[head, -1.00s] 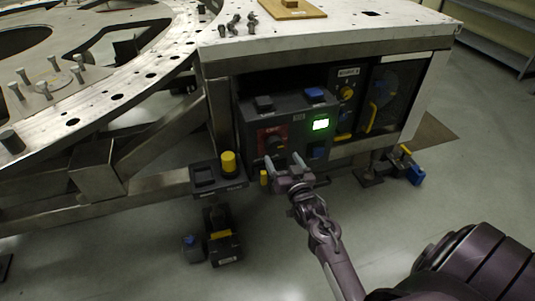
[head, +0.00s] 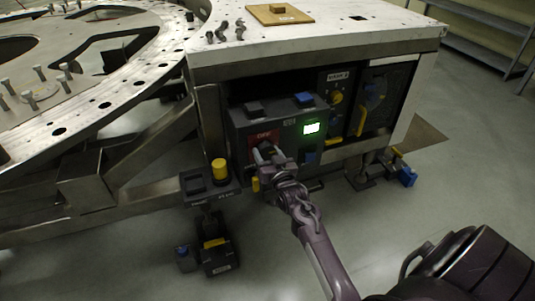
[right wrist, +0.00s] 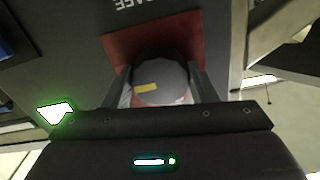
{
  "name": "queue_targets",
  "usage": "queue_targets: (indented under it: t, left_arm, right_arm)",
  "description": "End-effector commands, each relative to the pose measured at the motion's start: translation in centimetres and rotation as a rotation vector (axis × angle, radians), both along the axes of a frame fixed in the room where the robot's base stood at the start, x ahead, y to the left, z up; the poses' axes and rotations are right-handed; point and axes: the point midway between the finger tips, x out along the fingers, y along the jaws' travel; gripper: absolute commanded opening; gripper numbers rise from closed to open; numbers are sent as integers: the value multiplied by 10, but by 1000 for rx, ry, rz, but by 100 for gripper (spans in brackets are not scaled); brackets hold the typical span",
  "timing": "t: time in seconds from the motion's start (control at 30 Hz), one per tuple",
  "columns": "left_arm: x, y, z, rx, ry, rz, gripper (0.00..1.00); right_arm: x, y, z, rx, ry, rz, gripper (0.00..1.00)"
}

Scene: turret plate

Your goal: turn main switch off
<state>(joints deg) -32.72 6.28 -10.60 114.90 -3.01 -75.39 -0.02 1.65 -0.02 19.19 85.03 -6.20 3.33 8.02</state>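The main switch is a dark round knob with a yellow mark (right wrist: 160,86), on a red plate (right wrist: 117,47) in the right wrist view. In the head view, the red plate (head: 262,136) sits on the front of a dark control box (head: 240,133), and the knob is largely covered by my gripper. My right gripper (head: 268,153) is at the switch. In the right wrist view its fingers (right wrist: 165,88) are apart, one on each side of the knob; whether they touch it I cannot tell. My left gripper is not in view.
A yellow knob button (head: 219,169) stands on a pedestal to the left. A second panel with yellow handles (head: 361,119) is to the right. The metal tabletop (head: 340,35) overhangs the box.

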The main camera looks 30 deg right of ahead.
Motion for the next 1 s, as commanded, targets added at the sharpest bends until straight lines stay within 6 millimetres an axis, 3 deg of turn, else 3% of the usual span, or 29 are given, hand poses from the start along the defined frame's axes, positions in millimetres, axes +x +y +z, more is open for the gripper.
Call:
queue_targets:
  t: [0.1,0.4,1.0]
  left_arm:
    - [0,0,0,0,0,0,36]
    - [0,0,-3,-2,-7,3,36]
    - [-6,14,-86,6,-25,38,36]
  right_arm:
    - [0,0,0,0,0,0,29]
    - [0,0,0,-43,11,1,29]
    - [0,0,2,-506,123,3,29]
